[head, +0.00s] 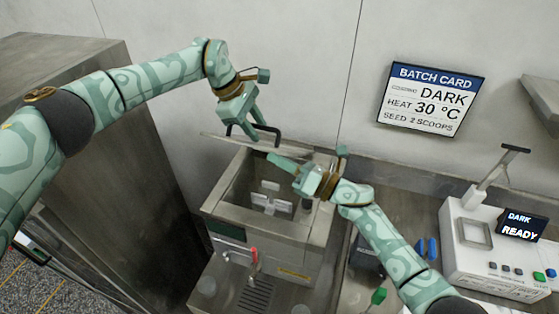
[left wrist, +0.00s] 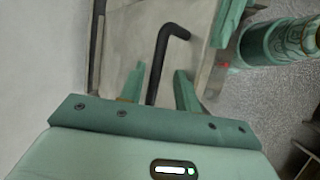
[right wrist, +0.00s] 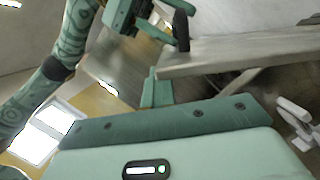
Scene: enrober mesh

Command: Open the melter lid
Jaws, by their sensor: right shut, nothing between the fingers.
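The melter (head: 225,215) is a grey metal box in the middle of the head view. Its lid (head: 215,138) stands raised at the back, seen nearly edge-on, and the tank interior with a white stirrer (head: 268,190) shows. The lid has a black bent handle (head: 268,128), also in the left wrist view (left wrist: 157,65). My left gripper (head: 246,122) is at the handle; its fingers are apart with the handle's bar between them, and contact is unclear. My right gripper (head: 272,158) is shut and empty, over the tank opening near the lid.
A batch card (head: 430,98) hangs on the wall at right. A white machine (head: 490,250) with a display reading READY stands on the right counter. A red-handled tap (head: 254,257) is on the melter's front. A tall metal cabinet (head: 130,170) is at left.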

